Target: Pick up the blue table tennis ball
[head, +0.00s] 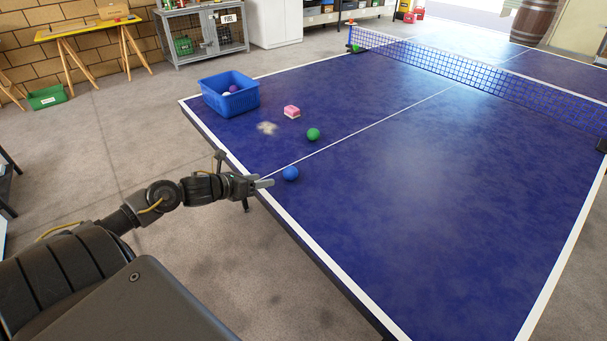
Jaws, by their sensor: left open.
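A blue table tennis ball (291,173) rests on the blue table tennis table (400,210), near its left edge and beside the white centre line. My left gripper (268,184) reaches in from the left over the table's edge. It is open and empty, with its fingertips just left of the blue ball and a small gap between them in the picture. My right gripper is not in view.
A green ball (313,134), a pink and white block (292,111) and a pale crumpled scrap (267,128) lie beyond the blue ball. A blue bin (230,96) with balls inside stands at the far left corner. The net (450,68) crosses the table. The table's near right is clear.

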